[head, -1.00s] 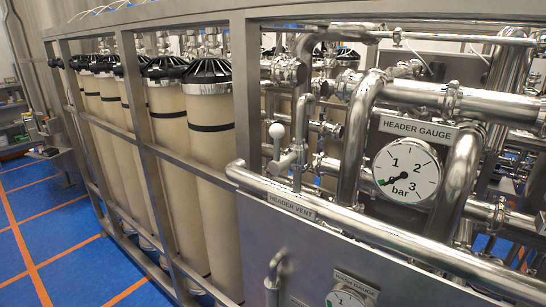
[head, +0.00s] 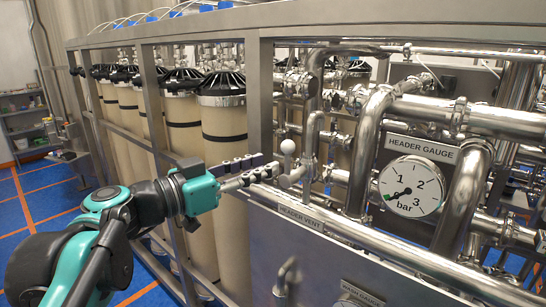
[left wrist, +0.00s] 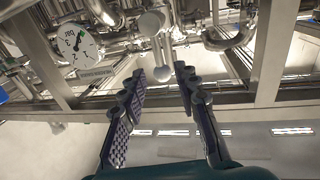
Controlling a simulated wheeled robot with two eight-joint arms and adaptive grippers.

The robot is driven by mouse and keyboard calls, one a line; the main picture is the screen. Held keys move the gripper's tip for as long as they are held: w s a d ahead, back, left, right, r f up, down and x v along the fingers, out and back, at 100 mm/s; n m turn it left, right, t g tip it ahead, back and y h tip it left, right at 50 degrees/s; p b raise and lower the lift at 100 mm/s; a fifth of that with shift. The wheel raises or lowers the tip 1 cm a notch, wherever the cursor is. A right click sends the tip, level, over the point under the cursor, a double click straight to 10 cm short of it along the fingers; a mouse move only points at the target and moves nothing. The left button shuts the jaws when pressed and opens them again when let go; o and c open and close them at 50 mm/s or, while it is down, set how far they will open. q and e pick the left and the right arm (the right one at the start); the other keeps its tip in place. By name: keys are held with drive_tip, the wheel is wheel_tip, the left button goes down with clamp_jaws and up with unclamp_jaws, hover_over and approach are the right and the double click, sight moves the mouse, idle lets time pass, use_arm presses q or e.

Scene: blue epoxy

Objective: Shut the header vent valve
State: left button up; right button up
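The header vent valve (head: 290,178) has a short lever with a pale ball knob (head: 288,147) standing up above its body. The plate reading HEADER VENT (head: 301,215) is on the rail below it. My left gripper (head: 264,168) is just left of the lever, pointing at it. I see no clear contact. My right gripper is not in view.
The header gauge (head: 411,187) is to the right, its needle near the low green mark. Thick pipes (head: 370,140) stand close right of the valve. A steel frame post (head: 260,95) and beige filter housings (head: 224,140) are behind and left of the gripper.

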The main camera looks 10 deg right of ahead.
sight(287, 154)
use_arm(q)
drive_tip(key=p+x, duration=0.1)
drive_tip(key=x, duration=0.6)
drive_tip(key=shift+d, duration=0.3)
drive_tip(key=shift+c, duration=0.2)
drive_tip(key=shift+w, duration=0.1)
clamp_jaws()
